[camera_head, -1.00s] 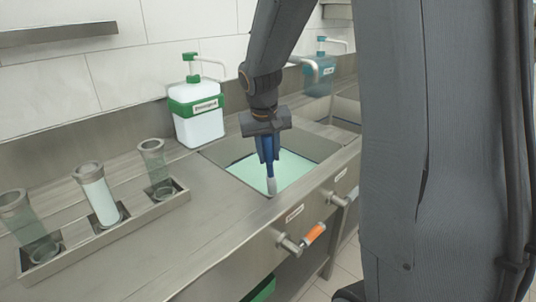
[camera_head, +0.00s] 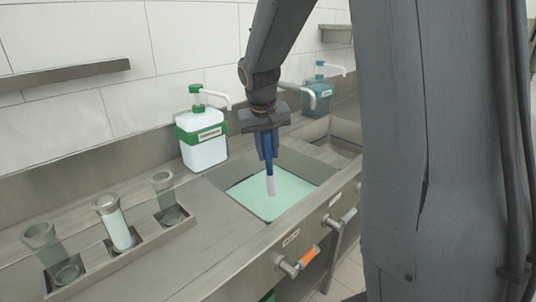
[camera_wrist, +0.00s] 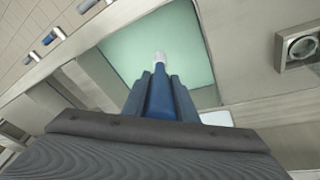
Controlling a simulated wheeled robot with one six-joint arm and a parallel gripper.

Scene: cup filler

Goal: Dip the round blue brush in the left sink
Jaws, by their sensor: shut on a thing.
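My gripper (camera_head: 266,143) is shut on the round blue brush (camera_head: 270,183), which hangs bristles down. The brush has a blue handle and a pale whitish tip. In the head view the tip appears over the pale green liquid in the left sink (camera_head: 214,179); I cannot tell whether it touches the liquid. The wrist view shows the blue handle (camera_wrist: 160,97) between the two fingers (camera_wrist: 160,100), with the white tip against the green of the sink.
A white soap bottle with green trim (camera_head: 202,140) stands behind the left sink. A blue dispenser (camera_head: 318,95) stands behind the other sink (camera_head: 342,135). A rack on the left holds several glass tubes, one with white contents (camera_head: 118,228). Knobs and an orange handle (camera_head: 308,257) line the counter front.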

